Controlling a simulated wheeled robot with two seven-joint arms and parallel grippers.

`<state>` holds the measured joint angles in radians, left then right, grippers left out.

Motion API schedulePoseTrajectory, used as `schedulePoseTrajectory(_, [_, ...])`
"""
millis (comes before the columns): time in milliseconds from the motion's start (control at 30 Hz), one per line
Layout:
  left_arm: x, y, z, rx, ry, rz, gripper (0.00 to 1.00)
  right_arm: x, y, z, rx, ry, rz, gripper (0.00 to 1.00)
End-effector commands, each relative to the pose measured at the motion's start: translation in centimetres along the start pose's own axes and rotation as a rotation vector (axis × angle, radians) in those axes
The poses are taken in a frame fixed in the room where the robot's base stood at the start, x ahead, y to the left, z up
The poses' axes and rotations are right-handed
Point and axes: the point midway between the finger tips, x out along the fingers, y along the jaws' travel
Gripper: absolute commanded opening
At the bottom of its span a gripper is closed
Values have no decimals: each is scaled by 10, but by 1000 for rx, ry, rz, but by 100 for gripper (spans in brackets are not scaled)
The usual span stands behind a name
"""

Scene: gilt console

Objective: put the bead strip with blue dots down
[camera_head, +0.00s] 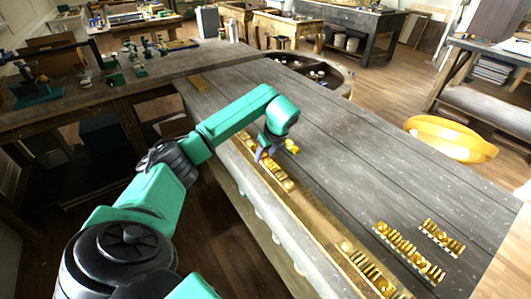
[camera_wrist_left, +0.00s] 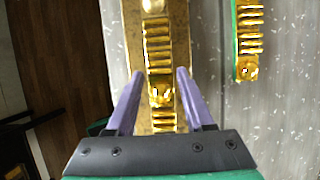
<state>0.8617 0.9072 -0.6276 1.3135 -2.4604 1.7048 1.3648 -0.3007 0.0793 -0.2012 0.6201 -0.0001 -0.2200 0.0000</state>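My left gripper (camera_head: 264,154) is low over the long gilt console strip (camera_head: 318,219) at the table's left edge. In the left wrist view its purple fingers (camera_wrist_left: 158,88) are open, one on each side of a gold bead strip (camera_wrist_left: 159,45) that lies in the gilt channel. Gaps show between fingers and strip. No blue dots can be made out on it. Another gold bead strip (camera_wrist_left: 247,40) with a green edge lies on the table to the right; it also shows in the head view (camera_head: 291,146). My right gripper is out of view.
Two more gold bead strips, a longer one (camera_head: 408,252) and a shorter one (camera_head: 441,238), lie on the grey table at the lower right. A yellow bowl-like object (camera_head: 450,138) is beyond the table's right edge. The middle of the table is clear.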

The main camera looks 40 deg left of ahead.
Motion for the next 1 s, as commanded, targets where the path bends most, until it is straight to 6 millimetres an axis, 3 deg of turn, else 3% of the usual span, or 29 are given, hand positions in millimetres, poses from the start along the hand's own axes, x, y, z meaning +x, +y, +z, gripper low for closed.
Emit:
schedulePoseTrajectory(333, [-1, 0, 0, 0, 0, 0, 72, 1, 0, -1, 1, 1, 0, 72])
schedulePoseTrajectory(467, [-9, -1, 0, 0, -1, -3, 72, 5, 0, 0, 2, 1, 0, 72])
schedulePoseTrajectory(567, [-28, -1, 0, 0, -3, -6, 72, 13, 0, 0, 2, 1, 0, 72])
schedulePoseTrajectory(733, [-75, -1, 0, -1, -3, -7, 72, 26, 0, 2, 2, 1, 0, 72])
schedulePoseTrajectory(833, [-101, -1, 0, 0, -2, -5, 72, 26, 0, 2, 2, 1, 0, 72])
schedulePoseTrajectory(867, [-111, 0, 3, 1, -4, -3, 72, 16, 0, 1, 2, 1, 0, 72])
schedulePoseTrajectory(1000, [-122, 0, 2, 1, -2, 0, 72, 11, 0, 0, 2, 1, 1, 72])
